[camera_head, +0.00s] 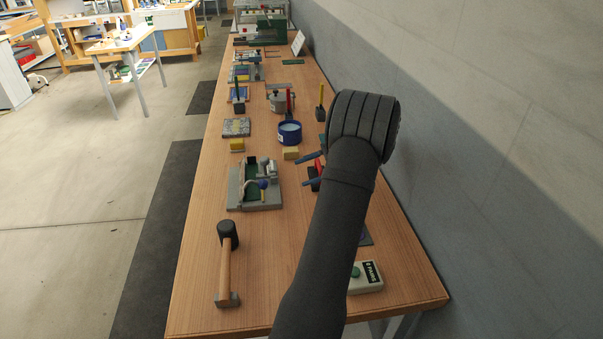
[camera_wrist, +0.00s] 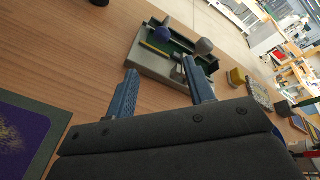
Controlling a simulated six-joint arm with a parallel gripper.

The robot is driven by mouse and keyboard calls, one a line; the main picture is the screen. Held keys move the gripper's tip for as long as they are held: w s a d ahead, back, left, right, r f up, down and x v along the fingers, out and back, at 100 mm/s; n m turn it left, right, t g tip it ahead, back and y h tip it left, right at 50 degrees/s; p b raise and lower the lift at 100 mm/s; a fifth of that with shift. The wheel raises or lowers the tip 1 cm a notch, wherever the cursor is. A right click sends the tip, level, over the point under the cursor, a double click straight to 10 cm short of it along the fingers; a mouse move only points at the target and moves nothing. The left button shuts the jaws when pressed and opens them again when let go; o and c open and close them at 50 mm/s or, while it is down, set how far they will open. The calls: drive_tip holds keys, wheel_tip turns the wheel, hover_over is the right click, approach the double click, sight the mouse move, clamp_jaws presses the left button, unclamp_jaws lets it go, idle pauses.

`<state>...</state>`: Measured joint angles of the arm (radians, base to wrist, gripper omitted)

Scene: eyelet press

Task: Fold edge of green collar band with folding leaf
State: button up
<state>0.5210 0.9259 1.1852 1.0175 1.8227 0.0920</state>
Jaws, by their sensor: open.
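A grey fixture (camera_head: 236,197) sits on the bench, left of my arm in the head view; it also shows ahead of my fingers in the wrist view (camera_wrist: 160,70). The green band (camera_head: 249,189) lies in it; green also shows in the wrist view (camera_wrist: 181,45). A blue knob (camera_head: 263,184) and a grey knob (camera_wrist: 204,46) stand on the fixture, with a yellow strip (camera_wrist: 155,49) beside the green. I cannot tell which part is the folding leaf. My gripper (camera_wrist: 159,66) is open and empty, its blue fingers apart, pointing toward the fixture without visible contact.
A mallet (camera_head: 226,262) lies nearer on the bench, and a white box with a green button (camera_head: 366,278) is at the right. A blue round tin (camera_head: 289,133), yellow blocks (camera_head: 237,145) and a patterned tile (camera_head: 237,127) stand farther back. A wall runs along the right.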

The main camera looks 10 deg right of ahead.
drive_tip(key=shift+a, duration=0.1)
drive_tip(key=c, duration=0.5)
drive_tip(key=shift+a+r+m+h, duration=0.2)
drive_tip(key=shift+a+m+h, duration=0.1)
drive_tip(key=shift+a+h, duration=0.1)
drive_tip(key=c, duration=0.4)
drive_tip(key=a+m+h, duration=0.1)
drive_tip(key=a+r+m+h, duration=0.1)
drive_tip(key=a+r+m+g+h, duration=0.1)
drive_tip(key=h, duration=0.1)
drive_tip(key=shift+a, duration=0.35)
clamp_jaws()
drive_tip(key=a+f+m+h, duration=0.2)
drive_tip(key=a+f+m+t+h, duration=0.1)
drive_tip(key=a+f+m+h, duration=0.2)
drive_tip(key=shift+w+a+f, duration=0.1)
drive_tip(key=shift+a+f, duration=0.1)
drive_tip(key=shift+f, duration=0.05)
